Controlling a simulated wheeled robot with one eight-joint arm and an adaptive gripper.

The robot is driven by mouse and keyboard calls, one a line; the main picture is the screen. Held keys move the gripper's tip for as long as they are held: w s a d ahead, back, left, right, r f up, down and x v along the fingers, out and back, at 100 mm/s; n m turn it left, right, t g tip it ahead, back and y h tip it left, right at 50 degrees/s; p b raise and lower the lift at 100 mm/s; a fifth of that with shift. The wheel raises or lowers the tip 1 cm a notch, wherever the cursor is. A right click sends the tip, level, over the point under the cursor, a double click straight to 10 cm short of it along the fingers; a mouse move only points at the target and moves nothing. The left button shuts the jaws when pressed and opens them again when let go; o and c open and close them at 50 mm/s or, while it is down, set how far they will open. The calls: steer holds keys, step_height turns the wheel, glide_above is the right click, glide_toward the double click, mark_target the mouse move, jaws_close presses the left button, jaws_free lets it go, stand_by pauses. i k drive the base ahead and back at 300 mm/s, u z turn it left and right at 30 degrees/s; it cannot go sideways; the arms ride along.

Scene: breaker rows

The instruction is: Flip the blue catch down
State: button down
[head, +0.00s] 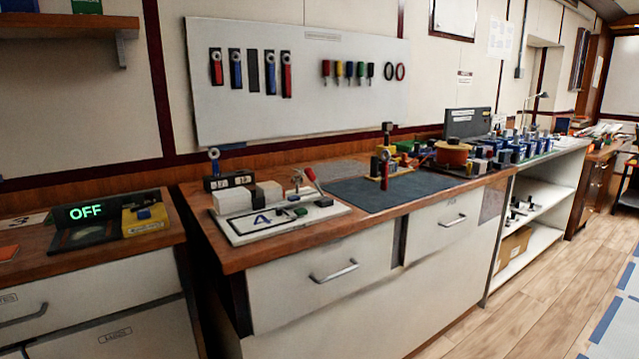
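My gripper is not in view. No part is clearly readable as the blue catch. A small blue block (144,213) sits on top of a yellow box (146,222) at the left, beside a display (84,211) reading OFF in green. A blue strip (236,70) with a pale ring hangs on the white wall board (200,110), between a red strip (216,66) and a dark strip (253,71). Whether any of these is up or down is too small to tell.
A white board marked A (262,221), with pale blocks and a red-handled clamp (311,176), lies on the wooden counter. A dark mat (385,187) holds a yellow fixture. Blue bins (510,143) stand farther right. A gap separates the two counters.

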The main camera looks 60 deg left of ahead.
mark_target(293, 198)
steer(key=k, duration=0.95)
steer(key=u, duration=1.85)
steer(key=i, duration=1)
